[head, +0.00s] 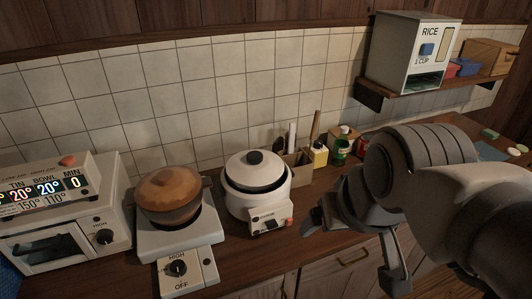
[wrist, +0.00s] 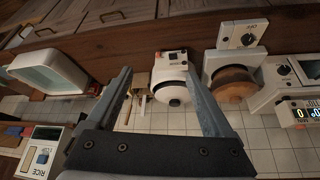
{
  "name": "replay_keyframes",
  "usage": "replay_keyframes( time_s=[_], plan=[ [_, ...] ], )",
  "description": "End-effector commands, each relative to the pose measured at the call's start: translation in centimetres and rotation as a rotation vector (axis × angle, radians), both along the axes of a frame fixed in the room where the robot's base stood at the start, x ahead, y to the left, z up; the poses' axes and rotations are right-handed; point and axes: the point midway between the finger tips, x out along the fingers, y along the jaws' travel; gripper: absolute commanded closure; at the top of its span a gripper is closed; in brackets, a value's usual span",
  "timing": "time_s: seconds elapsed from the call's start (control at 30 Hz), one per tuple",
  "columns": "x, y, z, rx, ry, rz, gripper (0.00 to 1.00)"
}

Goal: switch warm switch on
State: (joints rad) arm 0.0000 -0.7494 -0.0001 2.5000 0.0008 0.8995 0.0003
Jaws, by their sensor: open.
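A white rice cooker (head: 257,190) with a black-rimmed lid and black knob stands on the wooden counter. Its front panel (head: 270,221) has small dark controls and a reddish spot at the right; the lettering is too small to read. In the wrist view the cooker (wrist: 170,82) appears upside down, with its panel (wrist: 175,57) toward the top, between the fingers in the picture. My gripper (head: 352,255) is open and empty, to the right of the cooker in the head view and apart from it. Both fingers (wrist: 158,72) show in the wrist view.
A burner (head: 180,240) with a brown pot (head: 168,194) stands left of the cooker, and an oven (head: 65,215) further left. Bottles (head: 341,147) and a utensil box (head: 297,165) stand behind at right. A rice dispenser (head: 416,50) sits on a wall shelf.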

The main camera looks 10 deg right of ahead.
Motion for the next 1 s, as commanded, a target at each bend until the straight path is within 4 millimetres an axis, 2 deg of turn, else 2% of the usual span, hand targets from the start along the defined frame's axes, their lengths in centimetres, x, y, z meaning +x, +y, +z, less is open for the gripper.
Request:
replay_keyframes(
  time_s=[0.03, 0.17, 0.4, 0.47, 0.73, 1.0],
  plan=[
    [0.1, 0.1, -0.1, 0.005, 0.002, -0.004, 0.25],
    [1.0, 0.5, -0.9, 0.052, 0.012, -0.034, 0.49],
    [4.9, 1.8, -4.1, 0.258, 0.052, -0.212, 0.92],
    [6.0, 2.0, -5.1, 0.312, 0.063, -0.274, 1.0],
    [10.6, 1.4, -10.2, 0.521, 0.104, -0.594, 1.0],
    [13.8, -0.9, -16.1, 0.648, 0.122, -0.941, 1.0]
  ],
)
